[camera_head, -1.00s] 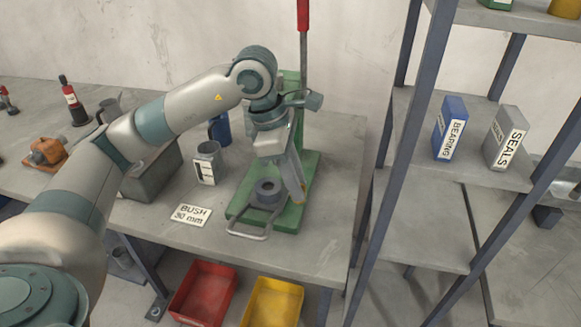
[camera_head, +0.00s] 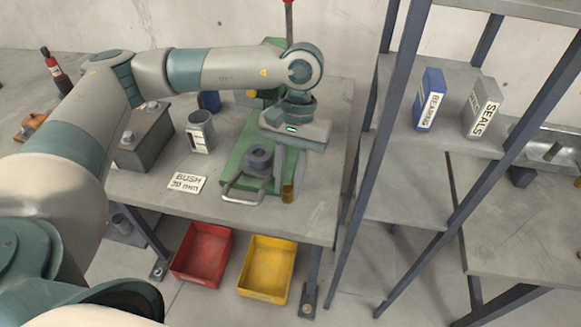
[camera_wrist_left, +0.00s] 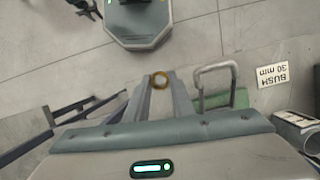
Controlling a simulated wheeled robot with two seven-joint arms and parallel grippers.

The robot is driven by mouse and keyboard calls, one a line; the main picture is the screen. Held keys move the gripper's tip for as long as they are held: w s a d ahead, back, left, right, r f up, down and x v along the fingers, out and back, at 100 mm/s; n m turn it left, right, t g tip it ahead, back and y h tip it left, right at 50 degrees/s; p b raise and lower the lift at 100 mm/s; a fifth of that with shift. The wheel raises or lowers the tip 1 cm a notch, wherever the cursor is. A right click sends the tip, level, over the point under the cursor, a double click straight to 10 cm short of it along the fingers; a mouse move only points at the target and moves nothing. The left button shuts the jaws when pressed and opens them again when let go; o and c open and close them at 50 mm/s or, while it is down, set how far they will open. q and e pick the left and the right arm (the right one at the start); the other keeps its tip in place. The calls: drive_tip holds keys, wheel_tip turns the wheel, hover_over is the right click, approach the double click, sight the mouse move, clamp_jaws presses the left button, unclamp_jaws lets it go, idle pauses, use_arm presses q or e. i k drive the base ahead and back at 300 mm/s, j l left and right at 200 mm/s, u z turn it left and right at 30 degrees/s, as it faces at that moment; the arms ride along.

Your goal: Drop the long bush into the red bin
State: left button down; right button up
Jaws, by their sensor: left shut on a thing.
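My left gripper (camera_head: 289,186) is shut on a brass-coloured bush (camera_head: 288,194), held at its fingertips by the front right corner of the green press base. In the left wrist view the bush (camera_wrist_left: 160,80) shows as a brass ring between the two grey fingers (camera_wrist_left: 161,92). The red bin (camera_head: 202,255) is under the front of the bench, below and left of the bush in the head view. It looks empty. My right gripper is not in view.
A yellow bin (camera_head: 267,268) stands right of the red one. The green press (camera_head: 237,172) carries a grey ring and a metal handle (camera_head: 245,190). A "BUSH 30 mm" card (camera_head: 187,184) and a grey cup (camera_head: 200,132) are on the bench (camera_head: 222,212). A shelf rack (camera_head: 408,190) stands at right.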

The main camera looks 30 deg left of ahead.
sight(203, 260)
drive_tip(key=k+j, duration=0.45)
drive_tip(key=k+u, duration=0.1)
drive_tip(key=u, duration=1.35)
